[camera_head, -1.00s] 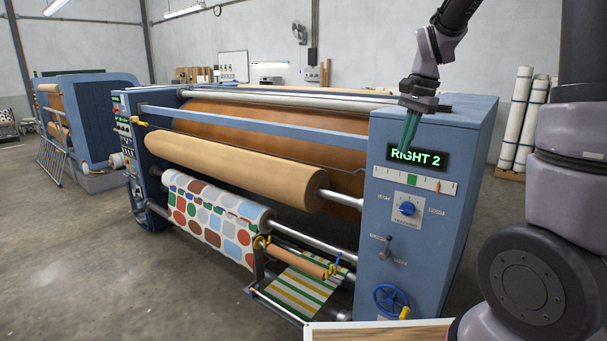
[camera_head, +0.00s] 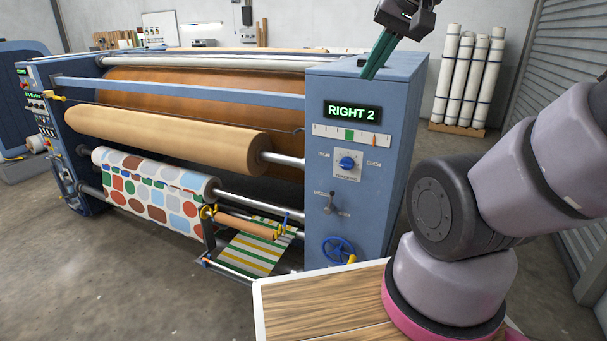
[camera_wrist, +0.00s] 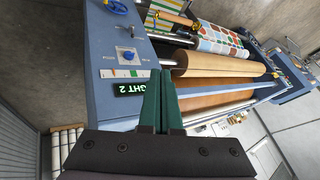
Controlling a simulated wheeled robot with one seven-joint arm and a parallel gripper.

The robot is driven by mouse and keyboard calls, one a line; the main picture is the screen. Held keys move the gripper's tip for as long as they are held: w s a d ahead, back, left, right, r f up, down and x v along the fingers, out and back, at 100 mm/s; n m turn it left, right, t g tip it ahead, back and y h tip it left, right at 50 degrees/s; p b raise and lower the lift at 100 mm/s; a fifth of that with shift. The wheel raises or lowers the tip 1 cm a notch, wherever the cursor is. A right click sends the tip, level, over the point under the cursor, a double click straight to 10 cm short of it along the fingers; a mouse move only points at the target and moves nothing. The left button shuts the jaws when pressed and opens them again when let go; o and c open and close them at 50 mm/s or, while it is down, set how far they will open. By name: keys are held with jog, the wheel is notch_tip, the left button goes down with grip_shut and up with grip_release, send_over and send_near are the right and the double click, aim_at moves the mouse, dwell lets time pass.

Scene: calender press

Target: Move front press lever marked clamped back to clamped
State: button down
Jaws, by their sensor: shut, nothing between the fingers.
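The front press lever (camera_head: 335,204) is a small grey handle on the blue end cabinet (camera_head: 385,160), below the blue dial and above the blue handwheel. It leans, and its small labels are too small to read. My gripper (camera_head: 369,74) has dark green fingers that are shut and empty. It is above the "RIGHT 2" display, by the cabinet's top edge, well above and apart from the lever. The closed fingers also show in the wrist view (camera_wrist: 160,76), pointing toward the press.
The blue dial (camera_head: 347,163) and the handwheel (camera_head: 338,250) sit close above and below the lever. A wood-topped surface (camera_head: 310,300) lies in front of the cabinet. Fabric rolls (camera_head: 160,135) fill the left. White rolls (camera_head: 470,75) stand behind at the right.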

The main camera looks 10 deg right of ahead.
jog(key=w+f+m+g+y, duration=0.4)
jog(key=w+f+m+y, duration=0.4)
jog(key=w+f+m, duration=0.65)
jog(key=w+d+f+m+t+h, duration=0.1)
jog(key=w+d+f+m+t, duration=0.15)
jog(key=d+f+m, duration=0.75)
jog(key=w+d+f+n+t+h, duration=0.1)
jog(key=w+d+f+t+h, duration=0.2)
jog(key=f, duration=1.5)
jog(key=shift+y, duration=0.7)
jog(key=x, duration=1.1)
jog(key=shift+w+r, duration=0.35)
jog(key=shift+w, duration=0.05)
jog(key=shift+w+a, duration=0.2)
jog(key=shift+w, duration=0.15)
jog(key=shift+r+g, duration=0.1)
jog(key=shift+g, duration=0.15)
